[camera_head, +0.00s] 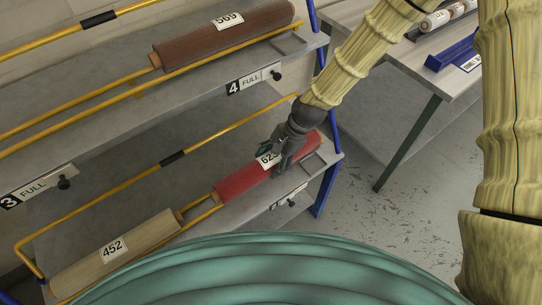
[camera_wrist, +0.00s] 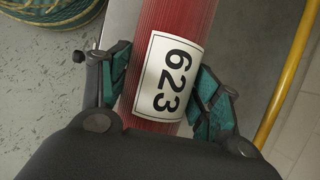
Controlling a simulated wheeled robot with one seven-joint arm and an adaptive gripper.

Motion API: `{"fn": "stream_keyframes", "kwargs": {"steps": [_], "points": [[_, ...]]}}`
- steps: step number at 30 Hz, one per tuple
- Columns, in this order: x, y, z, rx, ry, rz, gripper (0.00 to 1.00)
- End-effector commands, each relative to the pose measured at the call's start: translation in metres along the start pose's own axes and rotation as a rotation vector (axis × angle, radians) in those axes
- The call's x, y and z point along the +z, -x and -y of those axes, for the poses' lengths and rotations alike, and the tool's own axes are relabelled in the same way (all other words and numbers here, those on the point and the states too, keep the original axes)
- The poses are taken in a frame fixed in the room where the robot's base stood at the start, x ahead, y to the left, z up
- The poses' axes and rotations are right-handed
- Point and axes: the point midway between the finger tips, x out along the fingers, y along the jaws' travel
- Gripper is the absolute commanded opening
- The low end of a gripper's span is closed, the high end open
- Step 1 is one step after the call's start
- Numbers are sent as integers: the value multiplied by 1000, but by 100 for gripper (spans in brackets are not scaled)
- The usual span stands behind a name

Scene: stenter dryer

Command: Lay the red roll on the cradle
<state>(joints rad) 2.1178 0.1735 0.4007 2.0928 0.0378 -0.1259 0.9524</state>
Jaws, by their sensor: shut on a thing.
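The red roll (camera_head: 237,184) lies along the lower shelf at its right end, with a white label that reads 623 in the wrist view (camera_wrist: 170,80). My gripper (camera_head: 279,158) is over the roll's middle and shut on it. In the wrist view its teal fingers press on both sides of the roll (camera_wrist: 180,18) at the label. Whether the roll is lifted off the shelf is hard to tell. A blue holder with a white tag (camera_head: 452,54) on the table at the upper right may be the cradle; the upper picture edge and my arm hide part of that area.
A tan roll marked 452 (camera_head: 115,252) lies left of the red one. A brown roll marked 569 (camera_head: 222,35) lies on the upper shelf. Yellow rails (camera_head: 95,195) and blue posts (camera_head: 328,190) edge the rack. The table (camera_head: 400,62) stands right, with floor between.

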Motion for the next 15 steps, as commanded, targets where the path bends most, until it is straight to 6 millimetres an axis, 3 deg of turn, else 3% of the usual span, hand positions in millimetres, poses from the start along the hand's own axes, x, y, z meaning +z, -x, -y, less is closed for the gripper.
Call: {"fn": "stream_keyframes", "kwargs": {"steps": [6,15], "points": [[-17,0,25,-1,2,0,17],[-23,-6,29,1,2,1,17]]}}
